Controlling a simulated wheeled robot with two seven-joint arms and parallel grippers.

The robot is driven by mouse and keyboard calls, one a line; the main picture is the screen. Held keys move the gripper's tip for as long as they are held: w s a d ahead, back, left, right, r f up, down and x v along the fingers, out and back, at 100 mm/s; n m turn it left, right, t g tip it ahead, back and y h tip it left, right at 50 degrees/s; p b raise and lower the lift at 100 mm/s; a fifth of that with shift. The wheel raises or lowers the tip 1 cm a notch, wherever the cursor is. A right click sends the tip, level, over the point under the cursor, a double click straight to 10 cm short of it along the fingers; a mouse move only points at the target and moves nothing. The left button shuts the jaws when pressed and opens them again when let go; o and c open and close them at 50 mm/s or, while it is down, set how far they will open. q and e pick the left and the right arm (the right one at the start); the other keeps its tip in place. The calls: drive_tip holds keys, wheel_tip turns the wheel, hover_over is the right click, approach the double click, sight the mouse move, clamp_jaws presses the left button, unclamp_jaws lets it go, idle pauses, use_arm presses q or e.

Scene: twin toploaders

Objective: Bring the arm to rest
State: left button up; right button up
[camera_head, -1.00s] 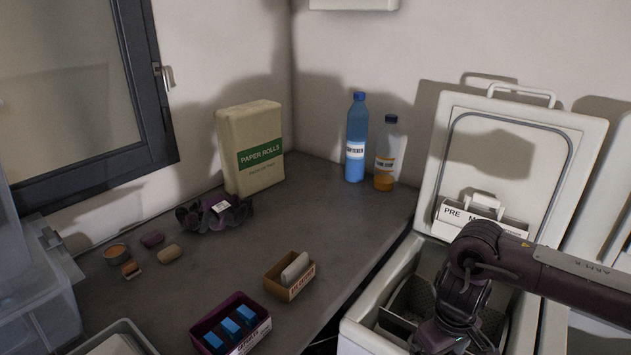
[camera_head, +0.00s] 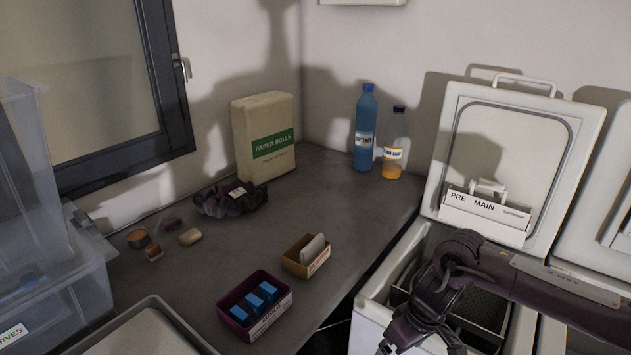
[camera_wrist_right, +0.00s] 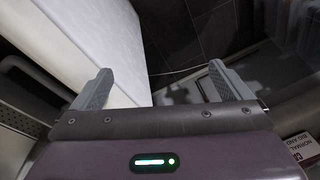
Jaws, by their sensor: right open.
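My right arm (camera_head: 560,288) comes in from the right in the head view and bends down over the front of the open toploader (camera_head: 385,290). Its gripper is mostly cut off at the bottom edge of that view. In the right wrist view my right gripper (camera_wrist_right: 153,88) shows two grey fingers wide apart with nothing between them. Below the fingers are a white machine side (camera_wrist_right: 95,40) and a dark tiled floor (camera_wrist_right: 190,40). My left gripper is not in view.
The toploader's lid (camera_head: 510,150) stands up, with a drawer marked PRE and MAIN. On the grey counter (camera_head: 230,240) are a purple box of blue packets (camera_head: 250,325), a small brown box (camera_head: 297,270), bottles (camera_head: 365,130) and a paper rolls pack (camera_head: 262,140). Clear bins (camera_head: 50,250) stand left.

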drive_tip(key=w+a+f+t+y, duration=0.3)
drive_tip(key=w+a+f+y, duration=0.2)
drive_tip(key=a+f, duration=0.75)
drive_tip(key=s+d+f+m+t, duration=0.1)
drive_tip(key=s+d+f+t, duration=0.15)
drive_tip(key=f, duration=0.75)
drive_tip(key=s+d+f+m+h, duration=0.25)
drive_tip(key=s+d+f, duration=0.45)
drive_tip(key=s+f, duration=0.5)
drive_tip(key=s+d+f+g+h, duration=0.1)
drive_tip(key=s+d+f, duration=0.2)
drive_tip(key=s, duration=0.7)
drive_tip(key=s+d+f+g+h, duration=0.2)
drive_tip(key=s+f, duration=0.3)
drive_tip(key=s, duration=0.5)
drive_tip(key=s+d+f+g+h, duration=0.1)
drive_tip(key=s+d+f+g, duration=0.1)
drive_tip(key=s+f, duration=0.3)
drive_tip(key=s+d, duration=0.1)
drive_tip(key=s, duration=0.3)
drive_tip(key=shift+s+d+h, duration=0.35)
drive_tip(key=shift+s+d, duration=0.05)
